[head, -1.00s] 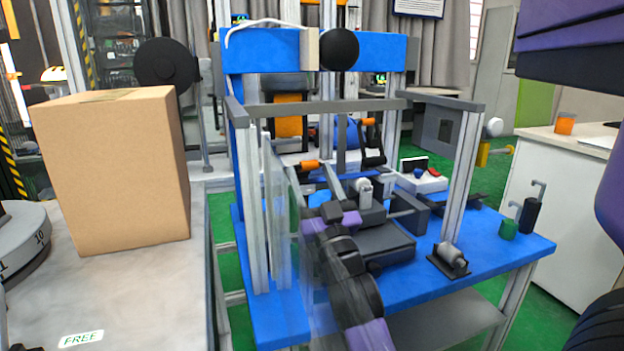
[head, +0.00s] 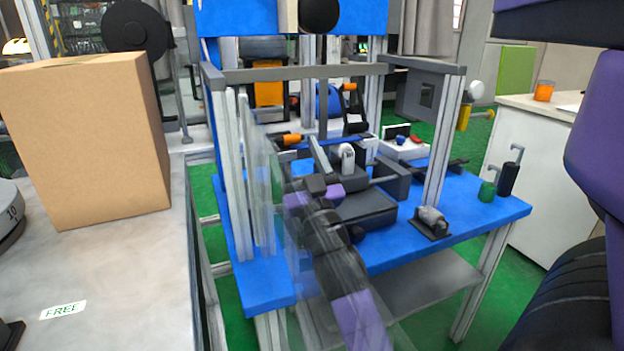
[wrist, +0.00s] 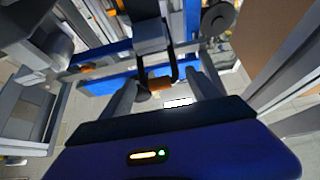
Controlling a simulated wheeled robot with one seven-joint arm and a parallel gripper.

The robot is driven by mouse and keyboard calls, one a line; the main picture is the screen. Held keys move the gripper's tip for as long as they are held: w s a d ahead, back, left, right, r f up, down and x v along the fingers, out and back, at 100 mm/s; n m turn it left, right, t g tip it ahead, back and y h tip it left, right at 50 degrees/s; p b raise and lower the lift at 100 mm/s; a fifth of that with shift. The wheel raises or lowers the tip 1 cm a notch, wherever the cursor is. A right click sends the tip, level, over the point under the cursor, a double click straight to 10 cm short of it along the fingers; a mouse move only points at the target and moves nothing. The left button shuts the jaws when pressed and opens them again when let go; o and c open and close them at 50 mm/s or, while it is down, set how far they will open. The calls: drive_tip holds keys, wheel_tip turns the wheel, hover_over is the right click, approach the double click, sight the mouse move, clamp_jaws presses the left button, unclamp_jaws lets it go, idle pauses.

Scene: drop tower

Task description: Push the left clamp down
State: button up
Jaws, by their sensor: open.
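The left clamp's orange handle (head: 290,139) sticks out towards the left above the blue table, behind the clear panel. The right clamp (head: 348,88) stands with its orange handle raised. My gripper (head: 316,178) is in front of the clamps, low and just right of the left one, partly seen through the clear panel. In the wrist view, my gripper (wrist: 162,80) is open, its two fingers spread apart. An orange handle on a black bracket (wrist: 158,84), apparently the left clamp, shows between the fingers in the picture. Whether they touch it I cannot tell.
The clear panel (head: 262,180) and metal posts (head: 232,175) stand close on the left. A cardboard box (head: 85,140) sits on the grey table (head: 120,270). A grey crossbar (head: 300,73) spans above. The blue table (head: 480,218) has some free room at front right.

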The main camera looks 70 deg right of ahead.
drive_tip(key=s+a+f+p, duration=0.2)
drive_tip(key=s+a+p, duration=0.2)
drive_tip(key=s+a, duration=0.5)
drive_tip(key=shift+s+a+p, duration=0.3)
drive_tip(key=shift+s+a, duration=0.05)
drive_tip(key=shift+a, duration=0.85)
